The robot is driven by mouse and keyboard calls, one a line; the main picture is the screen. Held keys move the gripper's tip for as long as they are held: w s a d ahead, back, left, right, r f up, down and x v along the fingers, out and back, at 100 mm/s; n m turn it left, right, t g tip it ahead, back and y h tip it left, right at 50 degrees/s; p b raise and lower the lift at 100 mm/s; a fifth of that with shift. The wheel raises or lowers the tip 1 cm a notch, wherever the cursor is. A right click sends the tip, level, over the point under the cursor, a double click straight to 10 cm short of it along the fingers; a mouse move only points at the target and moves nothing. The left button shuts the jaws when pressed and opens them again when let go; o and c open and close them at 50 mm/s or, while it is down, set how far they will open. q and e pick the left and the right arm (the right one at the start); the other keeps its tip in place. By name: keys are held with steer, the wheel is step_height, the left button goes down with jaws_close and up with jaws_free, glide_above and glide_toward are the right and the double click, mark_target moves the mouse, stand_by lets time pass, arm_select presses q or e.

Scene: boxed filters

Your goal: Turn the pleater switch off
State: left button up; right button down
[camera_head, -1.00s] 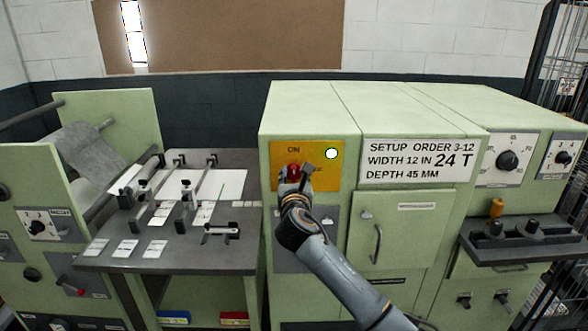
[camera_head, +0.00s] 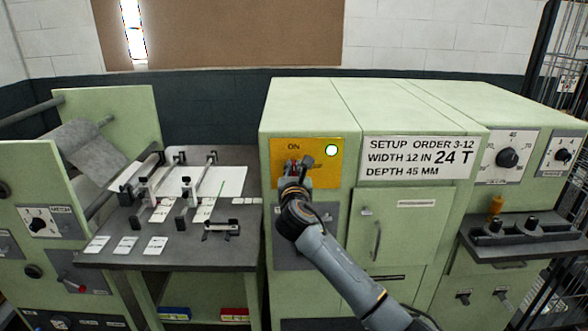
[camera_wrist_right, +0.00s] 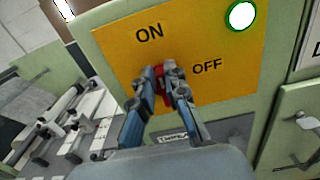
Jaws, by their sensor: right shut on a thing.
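The pleater switch is a red knob (camera_wrist_right: 162,88) on a yellow plate (camera_head: 321,176) on the front of the green cabinet. In the right wrist view it sits between my right gripper's fingers (camera_wrist_right: 162,78), which are shut on it, and little of it shows. ON is printed above left of the knob, OFF to its right. The fingers hide the knob's exact angle. A round white lamp with a green rim (camera_head: 332,151) glows at the plate's upper right. My right gripper (camera_head: 298,166) covers most of the knob in the head view. My left gripper is out of view.
A setup sign (camera_head: 418,158) and a cabinet door with a handle (camera_head: 377,240) are right of the plate. A grey worktable (camera_head: 185,250) with guides and white cards stands at left. A dark shelf with knobs (camera_head: 525,250) juts out at right.

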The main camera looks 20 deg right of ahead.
steer(key=shift+d+m, duration=0.1)
steer(key=shift+m, duration=0.2)
steer(key=f+m+b, duration=0.1)
steer(key=m, duration=0.4)
steer(key=d+m+b, duration=0.1)
steer(key=m, duration=0.5)
steer(key=d+f+m+b, duration=0.1)
steer(key=m+b, duration=0.1)
steer(key=m, duration=0.4)
steer(key=shift+s+f, duration=0.3)
steer(key=shift+s, duration=0.05)
steer(key=shift+m, duration=0.3)
steer(key=c, duration=1.4)
jaws_free()
steer(key=shift+d, duration=0.1)
steer(key=shift+o, duration=0.2)
